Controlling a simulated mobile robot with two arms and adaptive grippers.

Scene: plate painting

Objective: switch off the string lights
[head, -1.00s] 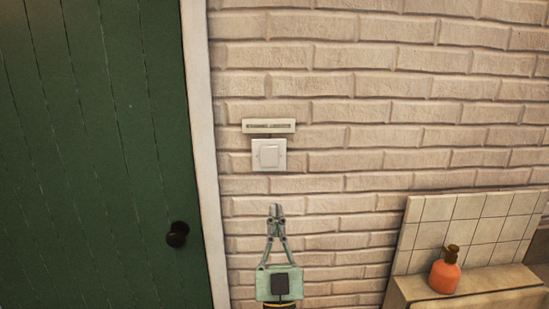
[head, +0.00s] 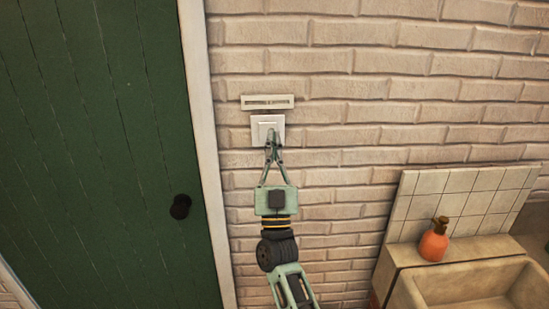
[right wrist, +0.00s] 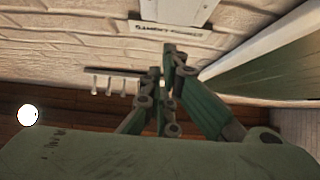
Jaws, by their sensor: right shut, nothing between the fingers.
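A white square wall switch (head: 260,122) is mounted on the pale brick wall, right of the green door. A narrow label plate (head: 267,101) with unreadable lettering is fixed just above it; it also shows in the right wrist view (right wrist: 170,31). My right gripper (head: 271,135) is shut and empty, its fingertips overlapping the lower part of the switch in the head view. I cannot tell whether they touch it. My left gripper is not in view.
The green door (head: 100,150) with a dark knob (head: 181,206) and white frame is at left. A stone sink (head: 455,286) with an orange bottle (head: 433,243) is at lower right.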

